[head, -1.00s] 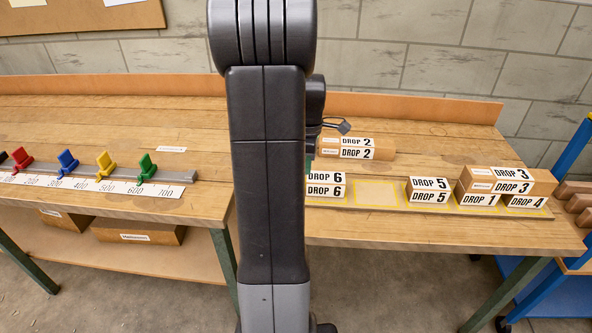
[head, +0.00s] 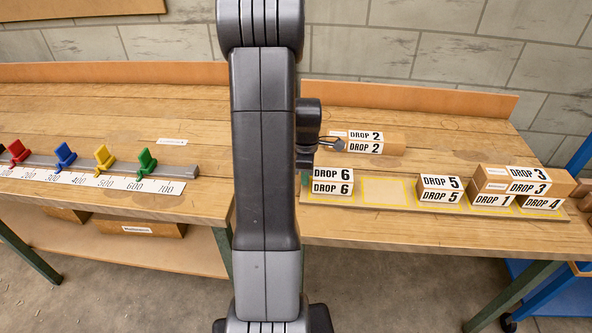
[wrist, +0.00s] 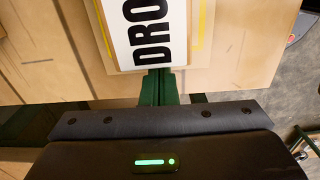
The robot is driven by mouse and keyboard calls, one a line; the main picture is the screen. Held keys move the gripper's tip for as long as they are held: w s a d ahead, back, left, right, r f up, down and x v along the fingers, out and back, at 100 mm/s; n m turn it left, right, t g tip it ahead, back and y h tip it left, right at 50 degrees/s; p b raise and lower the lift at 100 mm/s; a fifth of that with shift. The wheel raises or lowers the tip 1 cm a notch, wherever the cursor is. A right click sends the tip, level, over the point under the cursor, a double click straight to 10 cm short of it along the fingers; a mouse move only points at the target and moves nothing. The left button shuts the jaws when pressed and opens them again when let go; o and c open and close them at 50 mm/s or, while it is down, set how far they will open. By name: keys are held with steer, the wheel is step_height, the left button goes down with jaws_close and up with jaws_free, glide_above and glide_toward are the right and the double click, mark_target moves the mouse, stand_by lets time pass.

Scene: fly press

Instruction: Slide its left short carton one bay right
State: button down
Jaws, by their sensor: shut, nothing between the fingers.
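The left short carton, DROP 6 (head: 332,181), stands in the leftmost yellow-outlined bay I can see. An empty bay (head: 388,191) lies just right of it. The short carton DROP 5 (head: 440,189) stands beyond that bay. My gripper (head: 305,179) is at the left side of DROP 6, low by the board, partly hidden by my arm. In the wrist view, my green fingers (wrist: 157,86) are shut and empty, their tips right at the near edge of a carton labelled "DRO" (wrist: 148,32). I cannot tell whether they touch it.
Right of DROP 5 stand DROP 1 (head: 491,200) and DROP 4 (head: 542,203), with the long DROP 3 carton (head: 523,181) on top of them. The long DROP 2 carton (head: 375,143) lies behind the row. Coloured clamps (head: 147,162) sit on a rail at left.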

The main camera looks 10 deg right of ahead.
mark_target(349, 176)
steer(key=shift+d, duration=0.35)
steer(key=s+d, duration=0.1)
steer(key=d, duration=0.4)
steer(key=s+d, duration=0.2)
steer(key=d, duration=0.3)
steer(key=s+d, duration=0.1)
steer(key=d, duration=0.4)
steer(key=shift+s+d, duration=0.1)
steer(key=shift+s, duration=0.15)
steer(key=a, duration=0.2)
steer(key=w+a, duration=0.1)
steer(key=a, duration=0.1)
steer(key=shift+w+r, duration=0.15)
step_height(349, 176, up, 10)
steer(key=shift+d+f, duration=0.1)
steer(key=shift+f, duration=0.05)
